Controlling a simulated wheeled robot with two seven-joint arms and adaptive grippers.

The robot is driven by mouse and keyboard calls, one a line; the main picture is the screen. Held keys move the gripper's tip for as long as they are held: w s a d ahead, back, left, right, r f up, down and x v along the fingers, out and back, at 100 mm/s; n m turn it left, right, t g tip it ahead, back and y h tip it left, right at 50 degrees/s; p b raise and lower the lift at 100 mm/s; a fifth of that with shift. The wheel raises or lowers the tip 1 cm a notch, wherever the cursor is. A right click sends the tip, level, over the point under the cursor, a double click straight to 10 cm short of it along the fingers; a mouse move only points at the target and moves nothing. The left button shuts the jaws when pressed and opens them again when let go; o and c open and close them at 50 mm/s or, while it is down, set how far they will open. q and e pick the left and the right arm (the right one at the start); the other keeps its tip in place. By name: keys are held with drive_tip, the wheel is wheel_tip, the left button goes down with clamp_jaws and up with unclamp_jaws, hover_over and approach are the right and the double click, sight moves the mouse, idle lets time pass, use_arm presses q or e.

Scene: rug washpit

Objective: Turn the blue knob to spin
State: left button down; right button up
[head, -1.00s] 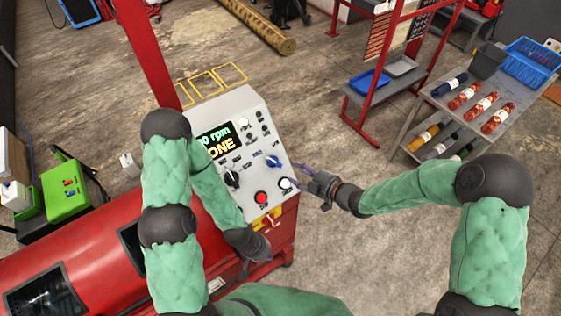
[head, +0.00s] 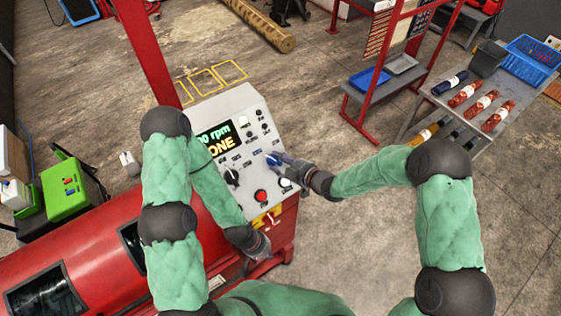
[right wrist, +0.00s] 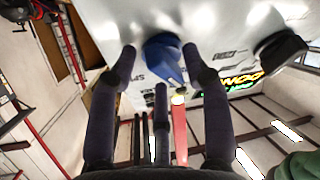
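The blue knob (head: 272,158) is on the sloped grey control panel (head: 262,180) of the red machine. It is partly hidden by my right gripper (head: 284,161) in the head view. In the right wrist view the blue knob (right wrist: 165,57) shows between the spread fingertips of my right gripper (right wrist: 159,62), with a finger on either side and a third below. The fingers are apart; I cannot tell whether they touch the knob. My left gripper (head: 261,248) is low beside the panel's lower front, its fingers too small to read.
A black knob (head: 231,176), a red button (head: 261,196) and a white button (head: 285,184) sit close by on the panel. A lit display (head: 217,138) is above them. A grey bottle table (head: 510,80) and a red rack (head: 370,125) stand at right.

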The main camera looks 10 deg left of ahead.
clamp_jaws()
